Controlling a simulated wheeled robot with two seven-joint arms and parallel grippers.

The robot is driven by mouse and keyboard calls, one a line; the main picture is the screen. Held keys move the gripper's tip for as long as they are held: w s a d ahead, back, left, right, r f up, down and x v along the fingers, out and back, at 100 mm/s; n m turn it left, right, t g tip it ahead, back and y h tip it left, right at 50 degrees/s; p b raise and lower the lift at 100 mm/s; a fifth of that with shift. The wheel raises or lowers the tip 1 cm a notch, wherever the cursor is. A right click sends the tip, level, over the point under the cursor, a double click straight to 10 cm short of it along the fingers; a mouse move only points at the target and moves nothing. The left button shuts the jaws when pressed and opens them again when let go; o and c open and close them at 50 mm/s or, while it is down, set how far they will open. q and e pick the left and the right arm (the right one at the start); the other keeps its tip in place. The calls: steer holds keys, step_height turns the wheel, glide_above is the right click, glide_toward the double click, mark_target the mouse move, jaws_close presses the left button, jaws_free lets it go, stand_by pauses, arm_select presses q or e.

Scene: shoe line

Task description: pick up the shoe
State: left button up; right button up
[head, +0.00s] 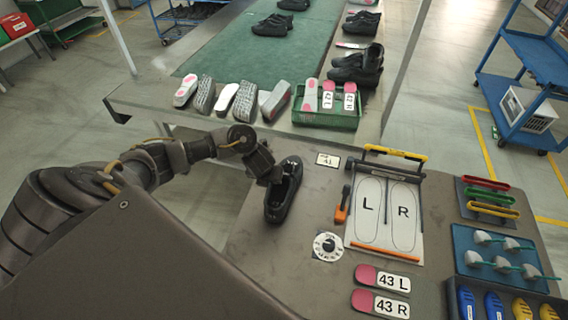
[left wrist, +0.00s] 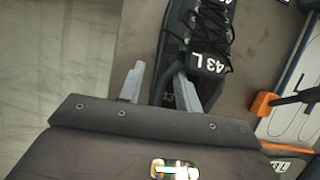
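A black lace-up shoe (head: 281,203) stands on the grey table, left of the L/R board. In the left wrist view the shoe (left wrist: 213,35) has dark laces and a white "43 L" tag on its tongue. My left gripper (head: 271,180) is at the shoe's left side in the head view. In the left wrist view its fingers (left wrist: 158,88) are apart, one left of the shoe and the other over or inside its opening. The shoe's near edge lies between them; contact cannot be told. My right gripper is not in view.
Right of the shoe are an orange-handled tool (head: 342,206), the L/R board (head: 386,212), a white dial (head: 328,247) and pink-and-white "43 L" and "43 R" insoles (head: 382,279). A conveyor (head: 255,50) with shoes, and a green crate (head: 325,119), stand behind the table.

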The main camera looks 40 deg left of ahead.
mark_target(284, 182)
arm_select(q)
steer(key=shift+f, duration=0.2)
steer(key=shift+x, duration=2.35)
jaws_close()
steer(key=shift+r, duration=0.1)
